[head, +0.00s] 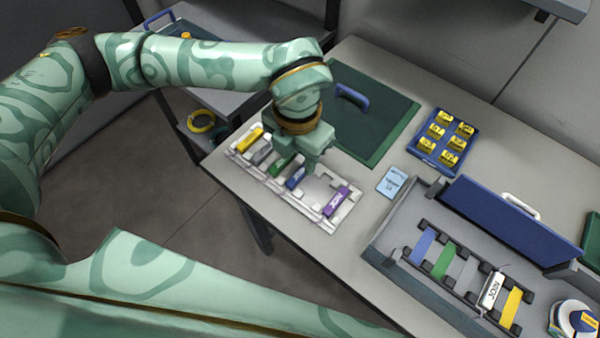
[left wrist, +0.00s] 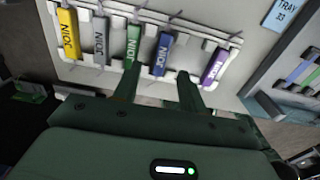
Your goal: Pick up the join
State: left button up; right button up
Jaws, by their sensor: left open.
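Several joins sit in a white rack (head: 318,214): a yellow join (head: 250,139), a grey join (head: 262,155), a green join (head: 276,168), a blue join (head: 296,179) and a purple join (head: 336,202). A white join (head: 491,290) lies in the grey tray at right. My left gripper (head: 292,170) is over the rack near the green and blue joins, pointing down. In the left wrist view its open fingers (left wrist: 157,92) are spread, with the blue join (left wrist: 163,56) ahead between them and the green join (left wrist: 132,48) by the left finger. Nothing is held.
The grey tray (head: 380,240) with a blue lid (head: 515,222) and coloured strips stands at right. The table's front edge is close to the rack.

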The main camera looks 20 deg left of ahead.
aim_at(299, 173)
pick_arm(q)
notch_tip(299, 173, down, 5)
jog(key=shift+d+f+b, duration=0.1)
jog(key=shift+f+b, duration=0.1)
jog(key=shift+b, duration=0.9)
jog(key=shift+r, duration=0.1)
pick_arm(e)
jog(key=shift+s+f, duration=0.3)
jog(key=shift+f, duration=0.65)
pick_arm(q)
grip_shut()
pick_arm(e)
jog(key=shift+a, duration=0.1)
